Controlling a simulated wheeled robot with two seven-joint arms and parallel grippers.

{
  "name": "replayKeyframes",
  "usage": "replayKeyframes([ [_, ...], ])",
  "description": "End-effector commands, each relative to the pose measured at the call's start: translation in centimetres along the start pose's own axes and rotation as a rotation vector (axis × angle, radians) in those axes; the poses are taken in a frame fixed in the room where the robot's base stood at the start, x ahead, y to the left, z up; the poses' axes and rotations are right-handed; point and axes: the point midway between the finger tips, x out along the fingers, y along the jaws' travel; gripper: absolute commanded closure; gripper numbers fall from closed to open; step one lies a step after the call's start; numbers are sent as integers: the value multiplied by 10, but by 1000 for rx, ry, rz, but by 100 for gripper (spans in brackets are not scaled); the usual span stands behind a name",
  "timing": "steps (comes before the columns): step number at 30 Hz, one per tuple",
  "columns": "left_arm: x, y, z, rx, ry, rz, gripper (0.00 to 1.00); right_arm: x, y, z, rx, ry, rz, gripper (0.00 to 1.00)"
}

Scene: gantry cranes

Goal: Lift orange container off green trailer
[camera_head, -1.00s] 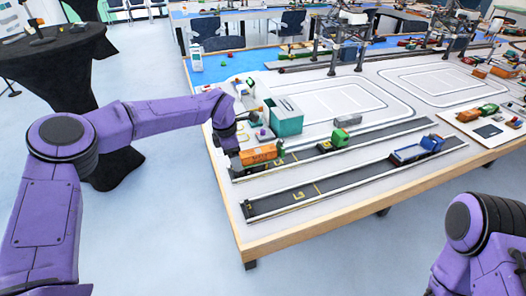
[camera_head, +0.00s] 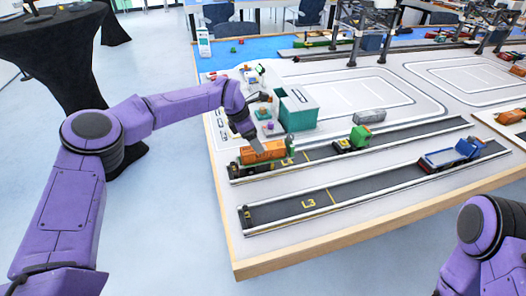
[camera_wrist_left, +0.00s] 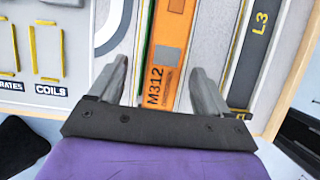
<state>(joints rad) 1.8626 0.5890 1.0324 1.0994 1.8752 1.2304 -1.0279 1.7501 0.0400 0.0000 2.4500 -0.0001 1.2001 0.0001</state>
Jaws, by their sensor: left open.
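The orange container (camera_head: 263,151) sits on the green trailer (camera_head: 291,143) at the left end of the nearer-to-back lane on the table. In the left wrist view the container (camera_wrist_left: 168,60), marked M312, runs between the fingers, with a thin green strip along its left side. My left gripper (camera_head: 256,148) is above the container. In the left wrist view the left gripper (camera_wrist_left: 158,85) is open, its two fingers on either side of the container with gaps. I cannot tell how far above it they are. Of my right arm, only purple links show at the lower right; its gripper is out of view.
A green-cab truck (camera_head: 352,139) is farther right in the same lane, and a blue truck (camera_head: 450,153) is in the front lane, marked L3. The front lane's left part is clear.

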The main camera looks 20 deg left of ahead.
Motion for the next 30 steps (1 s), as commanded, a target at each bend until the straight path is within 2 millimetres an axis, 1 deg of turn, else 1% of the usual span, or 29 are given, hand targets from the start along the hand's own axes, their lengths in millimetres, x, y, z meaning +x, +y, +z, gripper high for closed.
replayKeyframes([
  [2,8,-2,3,2,3,-2,22,-7,1,-3,0,0,0,100],
  [6,32,-8,10,1,4,-2,22,-19,2,-8,0,0,0,100],
  [9,48,-6,7,-2,2,0,22,-20,2,-8,0,0,0,100],
  [12,53,-5,7,-1,0,2,22,-20,2,-8,0,0,0,100],
  [17,53,-5,6,-2,0,3,22,-19,2,-8,0,0,0,100],
  [18,53,-5,6,-2,0,3,35,-19,2,-8,0,0,0,100],
  [20,53,-5,6,-2,0,3,55,-19,2,-8,0,0,0,100],
  [21,53,-5,6,-2,0,3,68,-19,2,-8,0,0,0,100],
  [22,53,-5,6,-2,0,3,78,-19,2,-8,0,0,0,100],
  [23,53,-5,6,-2,0,3,83,-19,2,-8,0,0,0,100],
  [30,52,-5,6,-2,0,3,83,-19,2,-8,0,0,0,100],
])
